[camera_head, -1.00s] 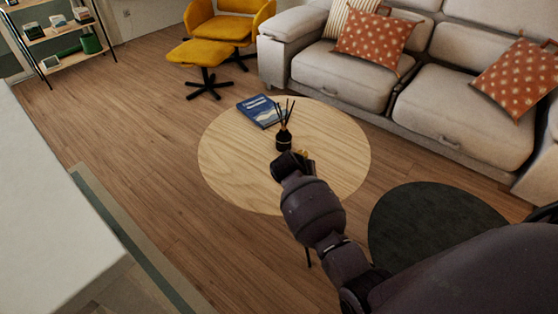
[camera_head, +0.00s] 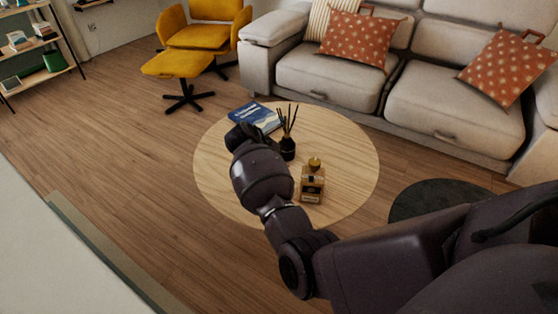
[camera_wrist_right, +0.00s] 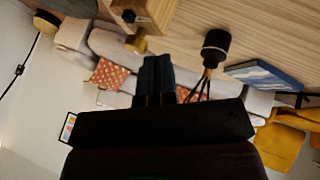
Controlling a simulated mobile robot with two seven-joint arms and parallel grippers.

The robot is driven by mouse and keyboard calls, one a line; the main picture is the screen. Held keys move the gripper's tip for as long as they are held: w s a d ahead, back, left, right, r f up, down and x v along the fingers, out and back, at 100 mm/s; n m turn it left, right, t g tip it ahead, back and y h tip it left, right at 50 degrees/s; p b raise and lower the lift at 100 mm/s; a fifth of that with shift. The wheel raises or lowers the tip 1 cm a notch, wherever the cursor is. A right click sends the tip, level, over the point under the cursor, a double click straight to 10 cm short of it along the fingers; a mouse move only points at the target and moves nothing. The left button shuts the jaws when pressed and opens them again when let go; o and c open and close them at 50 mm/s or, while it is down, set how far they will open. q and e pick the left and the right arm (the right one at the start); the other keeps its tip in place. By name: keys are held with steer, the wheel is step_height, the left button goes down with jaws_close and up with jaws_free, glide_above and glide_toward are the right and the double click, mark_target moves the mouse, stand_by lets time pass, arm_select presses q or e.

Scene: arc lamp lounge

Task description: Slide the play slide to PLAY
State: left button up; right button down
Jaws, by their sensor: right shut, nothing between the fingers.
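I cannot make out a play slide or a PLAY mark in either view. My right arm reaches over the round wooden table (camera_head: 222,180) in the head view; its wrist hides the gripper's fingers there. In the right wrist view the right gripper (camera_wrist_right: 157,62) is shut and empty, its dark fingers together. A black reed diffuser (camera_head: 287,148) stands on the table, and also shows in the right wrist view (camera_wrist_right: 214,42) to the right of the fingers. My left gripper is not in view.
A blue book (camera_head: 254,117) lies at the far edge. A yellow chair (camera_head: 208,32), its footstool (camera_head: 178,64) and a grey sofa (camera_head: 335,78) stand behind. The floor left of the table is clear.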

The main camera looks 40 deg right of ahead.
mark_target(302, 181)
steer(key=s+d+f, duration=0.1)
steer(key=d+f, duration=0.1)
steer(key=d+f+b, duration=0.1)
steer(key=d+f, duration=0.1)
steer(key=s+d+f+b, duration=0.1)
steer(key=d+f, duration=0.1)
steer(key=shift+s+d+f, duration=0.15)
steer(key=shift+s+d, duration=0.2)
steer(key=shift+d, duration=0.05)
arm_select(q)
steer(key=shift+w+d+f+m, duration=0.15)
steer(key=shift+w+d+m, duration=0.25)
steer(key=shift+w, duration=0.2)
arm_select(e)
steer(key=shift+s+d, duration=0.3)
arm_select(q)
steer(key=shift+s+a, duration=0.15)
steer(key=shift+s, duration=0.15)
